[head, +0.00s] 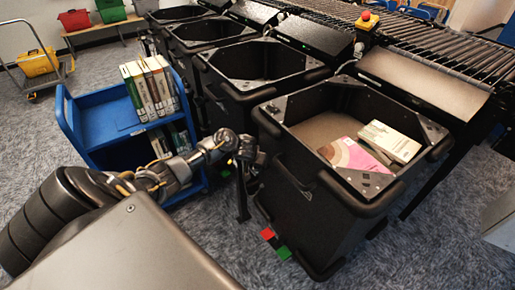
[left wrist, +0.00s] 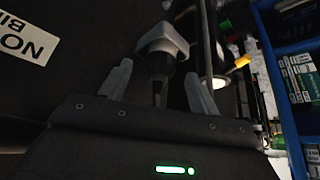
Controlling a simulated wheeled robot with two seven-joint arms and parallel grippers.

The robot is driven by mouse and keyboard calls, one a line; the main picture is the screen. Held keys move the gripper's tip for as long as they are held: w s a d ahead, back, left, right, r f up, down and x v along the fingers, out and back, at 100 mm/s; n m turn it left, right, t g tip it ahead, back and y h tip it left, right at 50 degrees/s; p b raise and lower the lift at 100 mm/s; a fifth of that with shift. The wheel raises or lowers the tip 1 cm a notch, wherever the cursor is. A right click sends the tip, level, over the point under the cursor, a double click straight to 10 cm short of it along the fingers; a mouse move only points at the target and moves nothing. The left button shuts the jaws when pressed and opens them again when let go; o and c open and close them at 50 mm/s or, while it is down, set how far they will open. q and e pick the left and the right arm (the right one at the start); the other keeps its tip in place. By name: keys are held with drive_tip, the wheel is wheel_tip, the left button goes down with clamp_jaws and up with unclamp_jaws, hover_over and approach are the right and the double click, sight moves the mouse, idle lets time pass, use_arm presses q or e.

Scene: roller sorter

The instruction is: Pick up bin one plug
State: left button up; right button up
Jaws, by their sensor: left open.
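My left gripper (head: 248,155) reaches down beside the nearest black bin (head: 310,205), at its left side. In the left wrist view the gripper (left wrist: 158,74) is open, with one finger on each side of a grey block with a dark stem (left wrist: 162,45). This looks like the plug; it sits between and just beyond the fingertips, and I cannot tell if they touch it. The plug is hidden in the head view. My right gripper is not in view.
A blue cart (head: 107,125) with books stands left of the bins, close to my left arm. The nearest bin holds a pink book (head: 352,158) and a pale book (head: 390,141). A white label (left wrist: 28,38) and a yellow piece (left wrist: 238,66) show near the gripper.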

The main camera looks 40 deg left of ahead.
use_arm(q)
drive_tip(key=shift+x, duration=1.05)
drive_tip(key=c, duration=1.2)
drive_tip(key=shift+o, duration=0.2)
drive_tip(key=shift+r, duration=0.6)
wheel_tip(320, 180, up, 3)
drive_tip(key=shift+f+p, duration=0.2)
drive_tip(key=shift+p, duration=0.35)
drive_tip(key=s+a+r+p, duration=0.2)
drive_tip(key=s+r+p, duration=0.4)
drive_tip(key=s, duration=0.8)
wheel_tip(320, 180, up, 3)
drive_tip(key=shift+r, duration=0.15)
